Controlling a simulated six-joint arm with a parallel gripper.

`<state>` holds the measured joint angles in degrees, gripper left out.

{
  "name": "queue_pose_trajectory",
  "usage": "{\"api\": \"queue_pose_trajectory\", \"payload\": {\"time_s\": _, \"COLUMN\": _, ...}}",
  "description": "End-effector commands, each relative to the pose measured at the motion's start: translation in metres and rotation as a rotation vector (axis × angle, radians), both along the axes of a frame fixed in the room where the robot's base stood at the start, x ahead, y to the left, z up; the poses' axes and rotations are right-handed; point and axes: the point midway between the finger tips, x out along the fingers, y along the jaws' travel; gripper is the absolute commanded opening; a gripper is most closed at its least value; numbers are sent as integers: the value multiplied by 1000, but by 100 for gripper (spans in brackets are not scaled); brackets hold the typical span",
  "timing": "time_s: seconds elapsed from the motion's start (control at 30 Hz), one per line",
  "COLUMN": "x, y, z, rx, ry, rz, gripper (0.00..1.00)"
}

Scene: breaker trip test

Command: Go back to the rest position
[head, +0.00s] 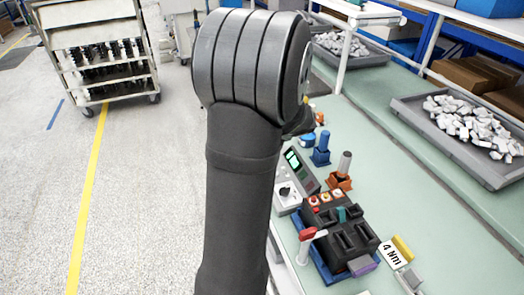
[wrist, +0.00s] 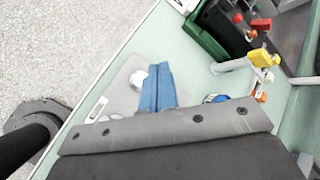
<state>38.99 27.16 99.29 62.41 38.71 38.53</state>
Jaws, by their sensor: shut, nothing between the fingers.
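My gripper (wrist: 154,88) shows in the wrist view as two blue fingers side by side, shut with nothing between them. They point away from the dark grey screwed housing at the bottom of that view, over a light grey plate (wrist: 118,92) on the bench. I cannot tell how high above it they are. In the head view my large dark arm fills the middle and hides the gripper. The black breaker block (head: 340,232), with coloured buttons and a teal piece, sits in a blue tray (head: 325,273) right of the arm.
The pale green bench (head: 400,190) holds a control box (head: 290,190), a blue holder (head: 321,158), an orange holder (head: 339,181) and a "4 Nm" tag (head: 392,255). A grey tray of pale parts (head: 480,168) stands at right. A wheeled rack (head: 95,50) stands on open floor at left.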

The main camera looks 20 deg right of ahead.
Motion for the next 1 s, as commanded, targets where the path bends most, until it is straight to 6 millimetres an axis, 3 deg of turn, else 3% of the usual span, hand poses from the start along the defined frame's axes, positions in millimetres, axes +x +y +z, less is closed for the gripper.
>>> {"api": "queue_pose_trajectory", "payload": {"time_s": 0.27, "x": -1, "y": 0, "z": -27, "rx": 4, "ry": 4, "rz": -1, "gripper": 0}}
{"api": "queue_pose_trajectory", "payload": {"time_s": 0.4, "x": 1, "y": 0, "z": 4, "rx": -4, "ry": -4, "rz": 1, "gripper": 0}}
{"api": "queue_pose_trajectory", "payload": {"time_s": 0.6, "x": 0, "y": 0, "z": 29, "rx": -1, "ry": -2, "rz": 1, "gripper": 0}}
{"api": "queue_pose_trajectory", "payload": {"time_s": 1.0, "x": 0, "y": 0, "z": 38, "rx": 0, "ry": 0, "rz": 0, "gripper": 0}}
